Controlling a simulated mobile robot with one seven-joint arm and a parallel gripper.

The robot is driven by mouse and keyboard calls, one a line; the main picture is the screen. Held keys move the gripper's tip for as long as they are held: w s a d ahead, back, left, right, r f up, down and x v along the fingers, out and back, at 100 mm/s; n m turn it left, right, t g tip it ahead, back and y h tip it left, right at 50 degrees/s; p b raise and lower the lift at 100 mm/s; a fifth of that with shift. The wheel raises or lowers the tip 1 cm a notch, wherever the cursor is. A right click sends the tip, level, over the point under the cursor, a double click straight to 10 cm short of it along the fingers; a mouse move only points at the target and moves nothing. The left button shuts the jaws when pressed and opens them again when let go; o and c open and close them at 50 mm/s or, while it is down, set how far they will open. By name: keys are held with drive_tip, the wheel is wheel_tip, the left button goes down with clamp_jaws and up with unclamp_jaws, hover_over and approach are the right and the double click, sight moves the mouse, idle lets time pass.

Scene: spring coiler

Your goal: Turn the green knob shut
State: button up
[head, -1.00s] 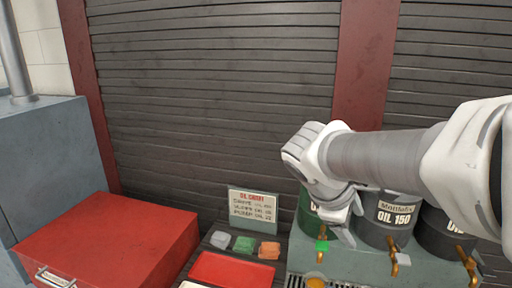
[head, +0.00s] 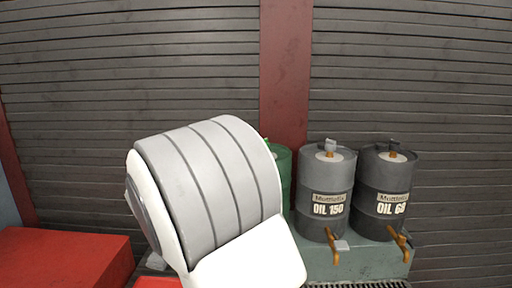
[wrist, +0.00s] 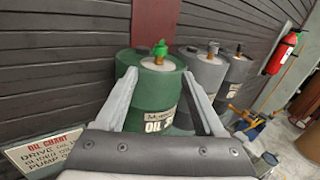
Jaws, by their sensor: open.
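The green drum (wrist: 157,92) stands upright between my finger outlines in the wrist view, with a green knob-like cap (wrist: 160,49) on its top. In the head view only a strip of the green drum (head: 284,175) shows behind my arm. A green tap handle low on this drum's front, seen earlier, is now hidden. My gripper (wrist: 160,78) is open and empty in the wrist view, its fingers spread on either side of the drum in the picture. Whether it touches the drum cannot be told. My gripper is hidden behind my arm in the head view.
Two grey drums, OIL 150 (head: 327,190) and OIL 68 (head: 382,190), stand to the right with orange taps. A red cabinet (head: 65,258) is at lower left. The oil chart sign (wrist: 42,150) and a fire extinguisher (wrist: 283,52) show in the wrist view.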

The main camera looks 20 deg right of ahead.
drive_tip(key=p+x, duration=0.1)
drive_tip(key=x, duration=1.6)
drive_tip(key=shift+d, duration=0.1)
clamp_jaws()
